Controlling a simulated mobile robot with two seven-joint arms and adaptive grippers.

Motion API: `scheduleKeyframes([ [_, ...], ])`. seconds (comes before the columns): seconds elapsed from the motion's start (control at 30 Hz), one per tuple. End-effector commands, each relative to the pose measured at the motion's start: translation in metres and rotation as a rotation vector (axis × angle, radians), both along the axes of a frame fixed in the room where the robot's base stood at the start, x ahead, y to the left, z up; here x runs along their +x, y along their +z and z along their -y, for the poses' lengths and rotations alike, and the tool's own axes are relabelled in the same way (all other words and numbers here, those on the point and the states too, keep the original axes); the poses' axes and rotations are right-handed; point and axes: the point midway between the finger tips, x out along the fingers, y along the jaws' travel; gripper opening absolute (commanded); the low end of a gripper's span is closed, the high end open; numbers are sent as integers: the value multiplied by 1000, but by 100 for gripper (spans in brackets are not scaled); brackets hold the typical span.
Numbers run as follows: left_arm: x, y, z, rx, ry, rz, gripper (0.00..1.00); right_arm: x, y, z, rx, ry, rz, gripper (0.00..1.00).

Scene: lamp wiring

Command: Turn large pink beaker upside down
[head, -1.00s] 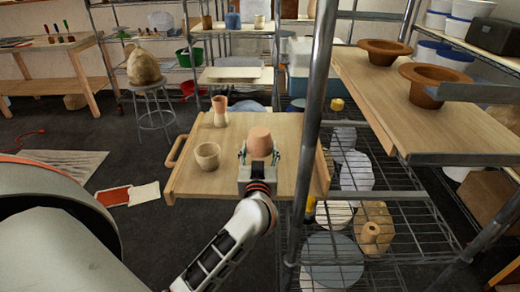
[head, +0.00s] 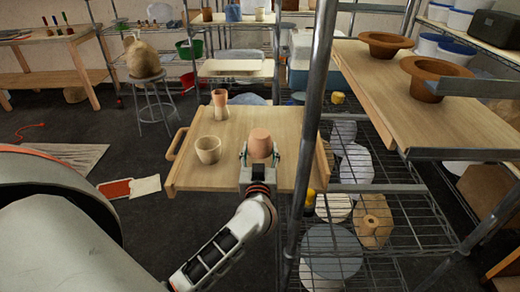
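The large pink beaker (head: 260,143) is between the fingers of my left gripper (head: 260,153), over the near right part of the wooden board (head: 230,178). Its narrower closed end faces up, so it looks upside down. The fingers stand on either side of it and seem shut on it. Its lower rim is partly hidden by the gripper, and I cannot tell whether it touches the board. My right gripper is not in view.
A pale beaker (head: 208,149) and a waisted terracotta vessel (head: 220,105) stand on the board to the left. A metal post (head: 311,110) rises close on the right. Shelves with brown bowls (head: 436,78) stand beyond it. The board's front left is clear.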

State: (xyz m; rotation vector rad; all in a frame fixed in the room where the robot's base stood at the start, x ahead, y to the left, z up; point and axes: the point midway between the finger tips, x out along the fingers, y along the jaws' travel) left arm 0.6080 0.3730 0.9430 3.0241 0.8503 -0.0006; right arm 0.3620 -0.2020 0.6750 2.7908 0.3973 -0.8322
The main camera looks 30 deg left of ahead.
Motion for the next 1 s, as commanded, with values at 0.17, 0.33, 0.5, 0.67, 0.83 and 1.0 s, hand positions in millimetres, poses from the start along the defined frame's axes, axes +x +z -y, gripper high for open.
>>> scheduleKeyframes([
  [0.17,0,0,0,1,0,1,24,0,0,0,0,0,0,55],
  [0.33,0,-2,0,2,0,0,24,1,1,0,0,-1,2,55],
  [0.5,0,-5,0,1,0,0,24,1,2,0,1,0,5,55],
  [0.67,0,-8,0,1,0,1,24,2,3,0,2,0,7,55],
  [0.83,0,-11,0,1,0,-1,24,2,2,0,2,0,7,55],
  [1.0,0,-14,0,0,0,0,24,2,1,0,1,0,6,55],
])
